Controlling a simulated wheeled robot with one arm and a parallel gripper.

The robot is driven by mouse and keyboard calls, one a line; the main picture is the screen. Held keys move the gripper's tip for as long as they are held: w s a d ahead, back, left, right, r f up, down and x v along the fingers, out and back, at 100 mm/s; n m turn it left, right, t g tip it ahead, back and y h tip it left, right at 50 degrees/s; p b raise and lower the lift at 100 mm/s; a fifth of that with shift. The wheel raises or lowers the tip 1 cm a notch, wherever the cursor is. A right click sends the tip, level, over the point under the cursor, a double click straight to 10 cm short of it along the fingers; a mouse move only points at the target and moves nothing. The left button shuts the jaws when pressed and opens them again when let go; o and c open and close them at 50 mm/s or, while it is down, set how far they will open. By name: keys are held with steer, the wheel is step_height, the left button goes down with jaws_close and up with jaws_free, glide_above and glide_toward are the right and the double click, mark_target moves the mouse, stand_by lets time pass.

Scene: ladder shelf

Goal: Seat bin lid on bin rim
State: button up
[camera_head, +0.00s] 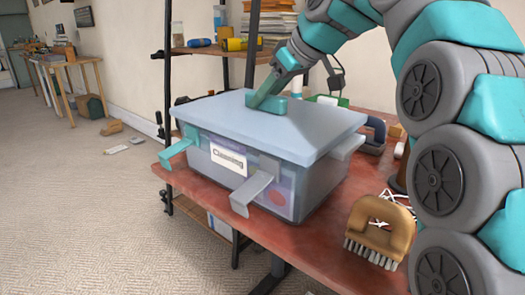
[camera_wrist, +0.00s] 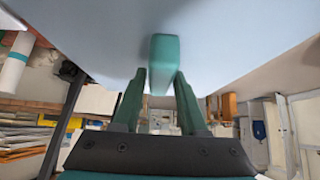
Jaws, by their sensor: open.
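The pale blue bin lid (camera_head: 225,118) lies roughly level over the clear bin (camera_head: 295,185), covering its top. I cannot tell whether it is fully down on the rim. The bin carries a "Cleaning" label (camera_head: 228,160). A teal latch (camera_head: 178,149) and grey latches (camera_head: 256,188) stick outward from its sides. The teal lid handle (camera_head: 273,104) stands on top of the lid. My gripper (camera_head: 262,98) is open at the handle. In the wrist view, my gripper's fingers (camera_wrist: 160,73) stand either side of the handle (camera_wrist: 164,50), with small gaps visible.
The bin stands on a red shelf board (camera_head: 300,240). A wooden brush (camera_head: 379,229) lies at the right near the front edge. A padlock-shaped item (camera_head: 374,135) stands behind the bin.

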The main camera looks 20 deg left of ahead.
mark_target(275, 97)
steer(key=shift+v, duration=0.85)
steer(key=shift+d+r+p, duration=0.25)
steer(key=shift+p, duration=0.05)
steer(key=shift+s+d+r, duration=0.2)
steer(key=shift+d+r, duration=0.15)
steer(key=shift+r, duration=0.05)
steer(key=o, duration=0.6)
steer(key=shift+c, duration=0.2)
steer(key=c, duration=0.6)
steer(key=shift+o, duration=0.2)
